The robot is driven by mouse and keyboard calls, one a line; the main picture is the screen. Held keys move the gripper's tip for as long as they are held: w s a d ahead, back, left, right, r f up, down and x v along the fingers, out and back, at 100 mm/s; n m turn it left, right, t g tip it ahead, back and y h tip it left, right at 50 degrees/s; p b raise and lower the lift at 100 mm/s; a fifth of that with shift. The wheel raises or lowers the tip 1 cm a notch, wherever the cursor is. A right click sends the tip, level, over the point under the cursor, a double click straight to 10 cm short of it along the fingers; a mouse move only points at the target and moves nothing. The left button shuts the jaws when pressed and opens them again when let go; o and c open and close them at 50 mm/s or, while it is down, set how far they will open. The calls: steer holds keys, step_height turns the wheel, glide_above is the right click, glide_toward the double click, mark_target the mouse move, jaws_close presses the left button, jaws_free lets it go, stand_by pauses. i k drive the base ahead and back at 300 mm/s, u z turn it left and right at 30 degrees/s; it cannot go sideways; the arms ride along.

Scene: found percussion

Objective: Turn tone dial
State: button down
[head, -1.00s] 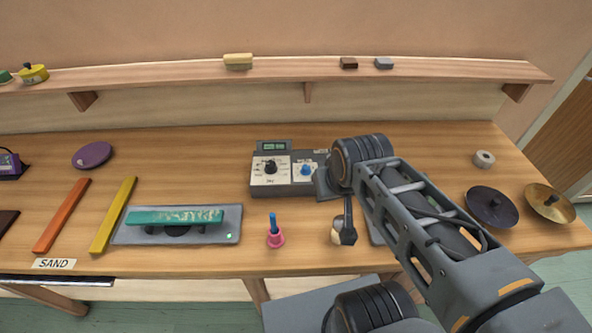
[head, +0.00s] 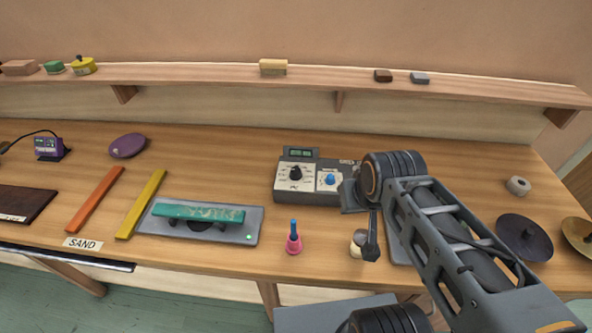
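A grey box with dials (head: 308,198) stands on the workbench near the middle of the head view. It has a small lit display on top, a black dial (head: 296,173) on its left white panel and a blue dial (head: 330,180) to the right. The dial labels are too small to read, so I cannot tell which is the tone dial. My arm reaches in from the lower right and covers the box's right end. Nothing is seen touching either visible dial.
A pink bell with a blue handle (head: 294,240) and a small beige-ended object (head: 357,243) stand in front. A teal bar on a grey plate (head: 240,228) lies left. Dark cymbal (head: 524,238) and tape roll (head: 518,186) are right. A wall shelf (head: 200,73) runs behind.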

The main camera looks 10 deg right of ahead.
mark_target(295, 174)
steer(key=u, duration=0.45)
steer(key=k, duration=1.15)
steer(key=u, duration=1.3)
steer(key=i, duration=0.8)
steer(key=z, duration=0.6)
steer(key=i, duration=0.65)
steer(key=z, duration=0.65)
